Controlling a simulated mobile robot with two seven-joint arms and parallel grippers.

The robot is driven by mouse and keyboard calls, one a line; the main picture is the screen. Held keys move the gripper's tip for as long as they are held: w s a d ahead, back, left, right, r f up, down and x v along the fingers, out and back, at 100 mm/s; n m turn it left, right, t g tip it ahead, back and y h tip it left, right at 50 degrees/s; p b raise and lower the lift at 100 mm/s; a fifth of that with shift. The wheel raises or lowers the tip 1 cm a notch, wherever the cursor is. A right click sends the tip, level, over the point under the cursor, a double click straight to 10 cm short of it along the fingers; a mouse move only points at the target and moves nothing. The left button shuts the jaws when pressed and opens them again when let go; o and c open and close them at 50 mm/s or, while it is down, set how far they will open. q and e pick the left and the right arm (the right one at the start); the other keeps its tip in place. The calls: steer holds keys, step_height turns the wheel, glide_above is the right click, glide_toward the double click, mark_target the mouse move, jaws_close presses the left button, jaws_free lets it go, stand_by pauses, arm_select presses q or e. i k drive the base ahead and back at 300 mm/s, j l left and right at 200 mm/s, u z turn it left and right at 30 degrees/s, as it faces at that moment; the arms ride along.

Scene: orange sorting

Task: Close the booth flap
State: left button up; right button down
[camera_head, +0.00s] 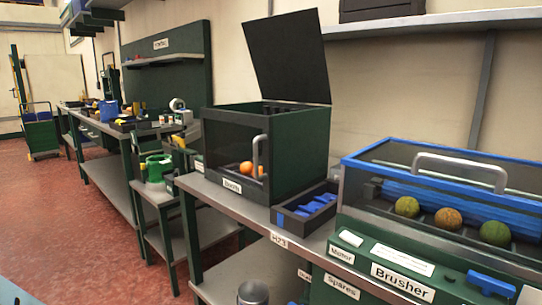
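The booth (300,150) is a dark green box on the workbench, in the middle of the head view. Its black flap (288,57) stands raised above the top, tilted up, and the top is open. The booth's front is a dark see-through panel with a grey upright handle (256,157). Orange fruits (246,168) show low inside, behind the panel. Neither of my grippers is in view, so whether they are open or shut is hidden.
Right of the booth stand a dark tray (279,219) with blue pieces and the blue-framed brusher (354,172) holding mottled green and orange balls. A shelf (440,22) runs above at right. Another bench (108,180) stands at left. The red floor (60,225) is clear at left.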

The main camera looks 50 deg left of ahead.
mark_target(287, 50)
steer(key=i+j, duration=0.1)
steer(key=i, duration=0.3)
steer(key=i+j, duration=0.1)
steer(key=i, duration=0.25)
steer(key=u, duration=1.7)
